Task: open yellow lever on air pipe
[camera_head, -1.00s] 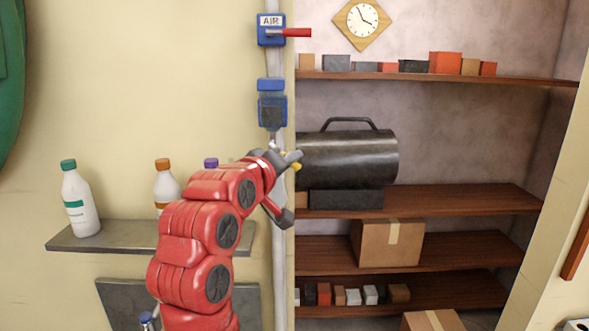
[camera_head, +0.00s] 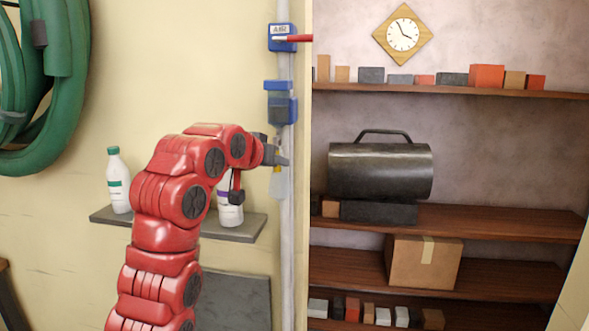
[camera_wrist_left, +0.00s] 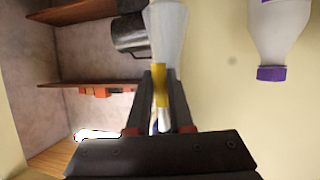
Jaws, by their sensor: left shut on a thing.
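The grey air pipe (camera_head: 286,235) runs vertically down the wall. The yellow lever (camera_head: 277,169) shows only as a small patch just below my left gripper (camera_head: 281,160) at the pipe. In the left wrist view, the yellow lever (camera_wrist_left: 160,84) lies between the two dark fingers of my left gripper (camera_wrist_left: 161,84), which are shut on it. A pale, tapered part (camera_wrist_left: 168,35) continues beyond the yellow. The fingers hide part of the lever, so its exact angle is hard to tell. My right gripper is not in view.
Above are a blue unit (camera_head: 280,104) and a blue AIR valve (camera_head: 282,38) with a red handle (camera_head: 300,38). White bottles stand on a small shelf (camera_head: 245,230) left of the pipe. A green hose (camera_head: 75,120) hangs left. Shelves with a dark heater (camera_head: 380,172) are at right.

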